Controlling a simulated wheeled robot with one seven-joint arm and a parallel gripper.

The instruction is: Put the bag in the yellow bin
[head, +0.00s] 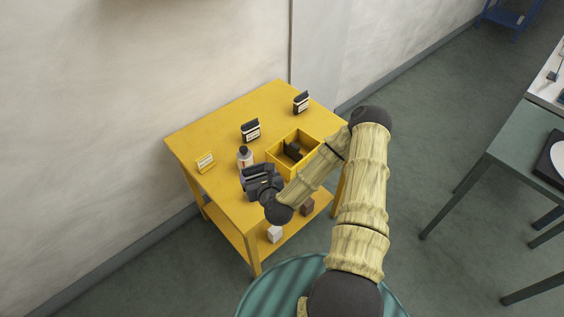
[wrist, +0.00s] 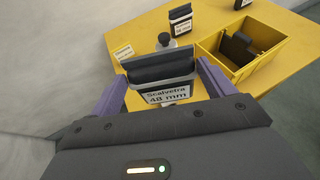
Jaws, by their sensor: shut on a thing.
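My gripper (head: 258,180) is shut on a dark bag (wrist: 160,72) with a white label reading "Scalvetra 48 mm". The purple fingers stand at the bag's left and right sides in the wrist view. The gripper is at the near side of the yellow table, left of the yellow bin (head: 283,168); in the head view it largely hides the bag. The open-topped bin also shows in the wrist view (wrist: 213,63), right of and beyond the held bag. A dark object (wrist: 238,45) lies inside the bin.
A white box (head: 274,234) and brown box (head: 308,207) sit on the lower shelf.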

